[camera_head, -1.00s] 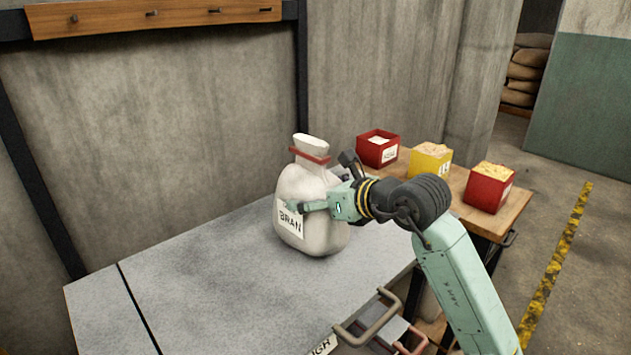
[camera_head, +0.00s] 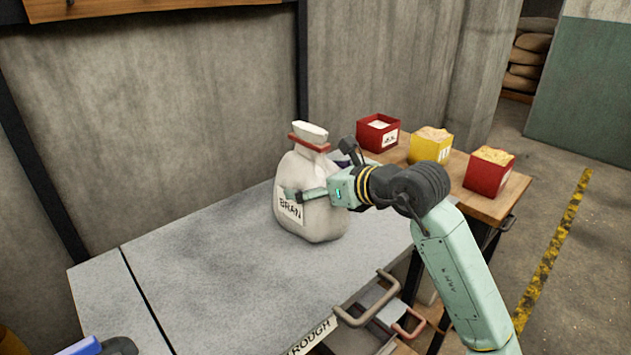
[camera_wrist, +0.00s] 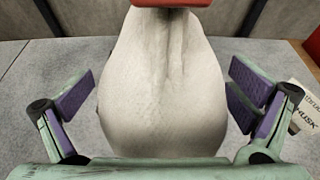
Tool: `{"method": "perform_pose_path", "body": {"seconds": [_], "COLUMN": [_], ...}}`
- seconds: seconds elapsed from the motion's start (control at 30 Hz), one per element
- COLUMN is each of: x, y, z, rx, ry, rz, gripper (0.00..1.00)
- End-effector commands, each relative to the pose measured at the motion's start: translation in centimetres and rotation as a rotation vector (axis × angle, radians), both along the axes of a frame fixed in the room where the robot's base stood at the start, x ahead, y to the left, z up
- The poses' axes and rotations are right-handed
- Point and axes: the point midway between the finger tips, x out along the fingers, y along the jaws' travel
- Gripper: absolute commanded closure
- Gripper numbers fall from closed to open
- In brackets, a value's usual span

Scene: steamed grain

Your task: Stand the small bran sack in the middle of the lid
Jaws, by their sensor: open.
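The small bran sack (camera_head: 312,218) is a plump off-white bag with a red tie at its neck and a BRAN label. It stands upright on the grey lid (camera_head: 235,285), toward the right part of the lid. My gripper (camera_head: 316,192) is open and reaches around the sack from the right. One finger shows across the front of the sack in the head view; the other is mostly hidden behind it. In the wrist view the sack (camera_wrist: 165,90) stands between the two purple-padded fingers, with a small gap on each side.
A wooden side table (camera_head: 515,200) at the right holds a red box (camera_head: 378,134), a yellow box (camera_head: 430,147) and another red box (camera_head: 489,174). Metal handles (camera_head: 365,318) stick out at the lid's front edge. The lid's left and front are clear.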

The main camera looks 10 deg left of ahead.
Motion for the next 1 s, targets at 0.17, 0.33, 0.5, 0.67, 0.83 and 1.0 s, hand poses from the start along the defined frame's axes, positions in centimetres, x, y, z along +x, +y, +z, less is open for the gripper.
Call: {"method": "perform_pose_path", "body": {"seconds": [0.17, 0.33, 0.5, 0.67, 0.83, 1.0], "x": [0.0, -0.9, -2.8, -4.5, -5.8, -6.3], "y": [0.0, -1.6, -4.4, -6.9, -8.6, -9.2], "z": [0.2, 0.5, 1.8, 3.1, 4.1, 4.6], "rx": [0.0, -0.002, -0.002, -0.001, -0.002, -0.001], "ry": [0.0, -0.003, -0.005, -0.003, -0.001, -0.001], "rz": [0.0, -0.004, -0.004, -0.004, -0.001, -0.001], "gripper": [0.0, 0.0, 0.0, 0.0, 0.0, 0.0]}}
